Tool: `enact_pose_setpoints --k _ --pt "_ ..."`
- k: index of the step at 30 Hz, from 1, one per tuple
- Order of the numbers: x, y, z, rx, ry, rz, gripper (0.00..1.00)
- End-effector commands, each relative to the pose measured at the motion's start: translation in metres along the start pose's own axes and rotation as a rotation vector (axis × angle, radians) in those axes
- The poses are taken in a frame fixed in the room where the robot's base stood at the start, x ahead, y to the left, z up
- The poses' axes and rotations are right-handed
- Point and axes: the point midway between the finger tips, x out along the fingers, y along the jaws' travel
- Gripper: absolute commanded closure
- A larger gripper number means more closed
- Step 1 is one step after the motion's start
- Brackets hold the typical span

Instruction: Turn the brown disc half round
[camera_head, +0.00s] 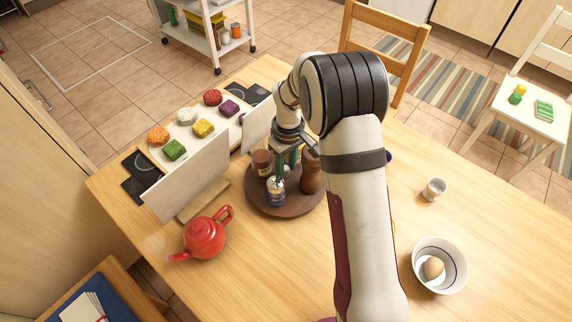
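The brown disc (265,208) is a round turntable on the wooden table, left of my forearm. On it stand a small jar with a blue label and white top (276,192), a brown jar (262,163) near its back left, and a tall brown mill-like item (310,172) at its right. My gripper (288,166) points down over the disc among these items. Its greenish fingers are partly hidden by the items, so I cannot tell whether they are open, shut or touching anything. My arm covers the area right of the disc.
A red teapot (205,237) stands left of the disc, near an upright white panel (190,175). Behind the panel are several coloured blocks (203,128). At right are a small cup (434,188) and a bowl (440,250) holding an egg (434,267).

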Motion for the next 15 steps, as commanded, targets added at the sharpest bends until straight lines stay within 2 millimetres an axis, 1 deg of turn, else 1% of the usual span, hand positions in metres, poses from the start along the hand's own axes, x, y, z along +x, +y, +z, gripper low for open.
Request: enact_pose_setpoints --k 1,5,6,15 --pt "-0.0001 0.0000 0.0000 0.000 0.000 0.000 0.74" --pt "-0.0002 0.0000 0.0000 0.000 0.000 0.000 0.98" --pt "-0.0002 0.0000 0.0000 0.000 0.000 0.000 1.00" --pt "-0.0004 -0.0002 -0.0001 0.000 0.000 0.000 1.00"
